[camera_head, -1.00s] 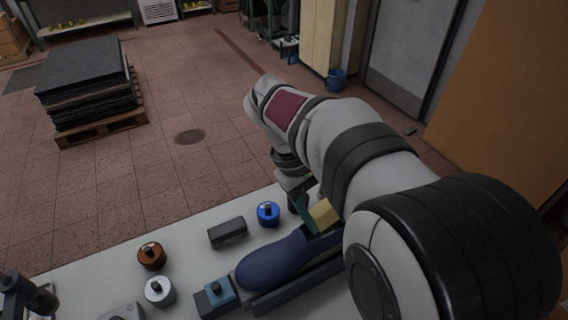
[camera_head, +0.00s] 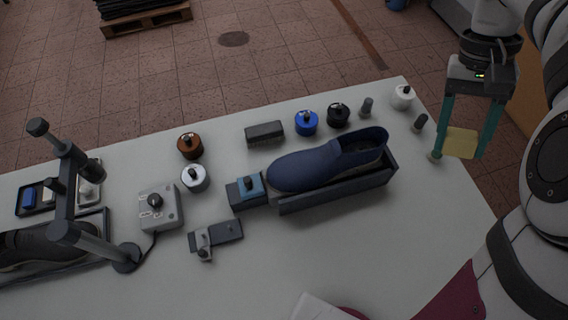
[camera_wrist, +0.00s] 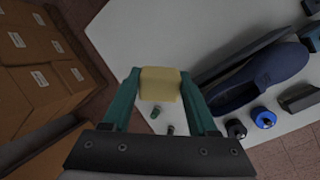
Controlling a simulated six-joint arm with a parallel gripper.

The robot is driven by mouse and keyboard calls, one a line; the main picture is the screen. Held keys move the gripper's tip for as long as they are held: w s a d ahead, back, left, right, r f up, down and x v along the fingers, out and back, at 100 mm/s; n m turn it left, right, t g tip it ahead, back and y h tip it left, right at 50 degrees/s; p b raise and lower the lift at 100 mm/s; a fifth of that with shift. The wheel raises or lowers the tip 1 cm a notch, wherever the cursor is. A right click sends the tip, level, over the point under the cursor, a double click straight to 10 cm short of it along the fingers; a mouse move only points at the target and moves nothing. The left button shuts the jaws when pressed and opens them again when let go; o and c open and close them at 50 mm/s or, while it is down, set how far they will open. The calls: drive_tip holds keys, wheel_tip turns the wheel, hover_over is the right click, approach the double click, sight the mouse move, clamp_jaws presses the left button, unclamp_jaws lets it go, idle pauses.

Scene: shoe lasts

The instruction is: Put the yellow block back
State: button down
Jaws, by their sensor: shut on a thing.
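The yellow block (camera_head: 460,142) is a pale yellow piece held between the two green fingers of my gripper (camera_head: 466,140) at the right of the head view. In the wrist view the block (camera_wrist: 160,84) sits between the fingertips of my gripper (camera_wrist: 160,90), which is shut on it. The gripper is above the table's right end or just past its edge; the exact height cannot be told. A blue shoe (camera_head: 325,160) lies in a dark holder (camera_head: 340,190) on the table, left of the gripper; the shoe also shows in the wrist view (camera_wrist: 262,78).
Brown, silver, blue, black and white knobbed pots (camera_head: 306,123) stand on the white table (camera_head: 300,250), with small grey pegs (camera_head: 420,122) near the gripper. A dark brush (camera_head: 264,133), a control box (camera_head: 160,205) and a post stand (camera_head: 75,195) are further left. The table's front middle is clear.

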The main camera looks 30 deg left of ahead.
drive_tip(key=w+a+f+n+t, duration=0.1)
drive_tip(key=w+a+f+n, duration=0.15)
drive_tip(key=a, duration=0.25)
drive_tip(key=w+a+f+n+t, duration=0.1)
drive_tip(key=a+f+n, duration=0.15)
drive_tip(key=a, duration=0.35)
drive_tip(key=n+y, duration=0.3)
drive_tip(key=n, duration=0.5)
hover_over(227, 150)
drive_tip(key=shift+t, duration=0.3)
drive_tip(key=f, duration=1.9)
drive_tip(key=shift+w+d, duration=0.2)
drive_tip(key=shift+d, duration=0.1)
drive_tip(key=shift+s+a+f, duration=0.15)
drive_tip(key=shift+a, duration=0.15)
drive_tip(key=shift+f, duration=1.95)
